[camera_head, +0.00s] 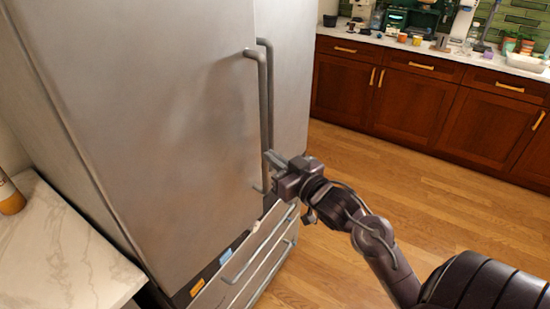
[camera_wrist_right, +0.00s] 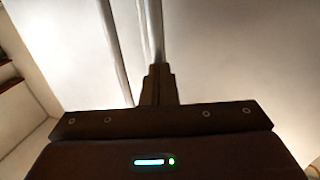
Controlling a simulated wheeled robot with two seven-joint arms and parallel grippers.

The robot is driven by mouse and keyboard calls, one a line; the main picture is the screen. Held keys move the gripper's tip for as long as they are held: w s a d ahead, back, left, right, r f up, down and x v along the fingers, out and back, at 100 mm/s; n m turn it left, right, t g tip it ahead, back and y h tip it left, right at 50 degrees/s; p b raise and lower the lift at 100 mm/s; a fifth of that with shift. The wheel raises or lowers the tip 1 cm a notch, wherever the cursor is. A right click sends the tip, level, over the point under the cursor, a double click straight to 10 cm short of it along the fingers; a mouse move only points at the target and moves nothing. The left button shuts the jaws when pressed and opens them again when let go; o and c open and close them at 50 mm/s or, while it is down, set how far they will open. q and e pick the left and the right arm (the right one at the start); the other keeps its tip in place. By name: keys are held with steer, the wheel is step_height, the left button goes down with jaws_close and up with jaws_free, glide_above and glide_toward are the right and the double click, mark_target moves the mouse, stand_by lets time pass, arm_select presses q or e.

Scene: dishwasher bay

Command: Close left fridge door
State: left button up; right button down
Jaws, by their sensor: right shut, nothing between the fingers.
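The left fridge door (camera_head: 170,120) is a large brushed grey panel that fills the left of the head view. Its vertical bar handle (camera_head: 263,105) runs along its right edge, beside the handle of the right fridge door (camera_head: 284,60). The left door looks closed or nearly so; I cannot tell whether a small gap remains. My right gripper (camera_head: 272,158) is shut and empty at the lower part of the handles. In the wrist view its fingers (camera_wrist_right: 158,82) point at the door fronts close to the two handle bars (camera_wrist_right: 150,30); contact is unclear. My left gripper is out of view.
Below the doors are freezer drawers with bar handles (camera_head: 262,250). A white marble counter (camera_head: 60,250) stands at the left. Red-brown cabinets (camera_head: 415,105) under a cluttered counter line the back right. The wooden floor (camera_head: 400,180) between is clear.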

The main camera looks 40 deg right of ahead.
mark_target(265, 150)
steer(key=w+p, duration=0.1)
steer(key=w, duration=0.3)
steer(key=shift+w+a+r+p, duration=0.1)
steer(key=shift+w+r+p, duration=0.1)
steer(key=shift+p, duration=0.1)
steer(key=shift+s, duration=0.15)
steer(key=shift+r, duration=0.1)
